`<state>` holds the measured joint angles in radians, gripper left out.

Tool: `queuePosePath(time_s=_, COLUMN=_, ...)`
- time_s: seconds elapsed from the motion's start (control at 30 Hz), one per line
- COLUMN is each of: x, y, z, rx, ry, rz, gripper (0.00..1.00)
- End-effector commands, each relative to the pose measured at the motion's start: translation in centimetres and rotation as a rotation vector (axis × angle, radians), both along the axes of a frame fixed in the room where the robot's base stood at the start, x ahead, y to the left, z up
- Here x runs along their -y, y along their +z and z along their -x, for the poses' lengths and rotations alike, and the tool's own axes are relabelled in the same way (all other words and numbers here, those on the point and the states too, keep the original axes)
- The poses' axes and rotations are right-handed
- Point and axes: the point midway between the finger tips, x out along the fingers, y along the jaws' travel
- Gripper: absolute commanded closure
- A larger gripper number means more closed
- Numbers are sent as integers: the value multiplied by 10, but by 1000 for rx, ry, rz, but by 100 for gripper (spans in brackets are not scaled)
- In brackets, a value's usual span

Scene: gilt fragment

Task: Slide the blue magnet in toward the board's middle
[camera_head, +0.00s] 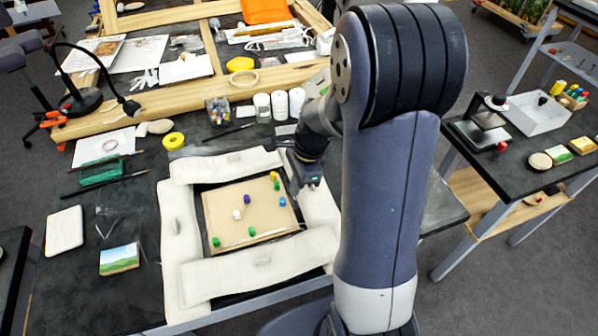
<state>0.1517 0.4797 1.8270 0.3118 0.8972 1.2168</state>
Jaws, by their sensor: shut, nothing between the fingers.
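The tan board (222,225) lies flat inside a frame of pale padded cushions. The blue magnet (282,201) stands on the board near its right edge. A darker blue-purple magnet (246,199) stands nearer the middle, with a white magnet (237,214) to its left. My gripper (300,190) is shut and empty, at the board's upper right, just above and right of the blue magnet in the picture. Its fingertips are small and hard to make out, and I cannot tell their height or whether they touch anything.
Yellow magnets (275,177) stand at the board's upper right, and green magnets (216,242) along its lower side. Cushions (260,262) border the board on all sides. White jars (280,104) stand behind.

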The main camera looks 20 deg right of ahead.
Motion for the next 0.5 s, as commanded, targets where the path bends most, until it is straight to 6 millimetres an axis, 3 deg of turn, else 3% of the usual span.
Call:
queuePosePath(time_s=0.2, x=-7, y=-25, z=1, rx=-3, ry=0, rz=-1, gripper=100)
queuePosePath(time_s=0.5, x=-8, y=-31, z=0, rx=1, ry=1, rz=0, gripper=100)
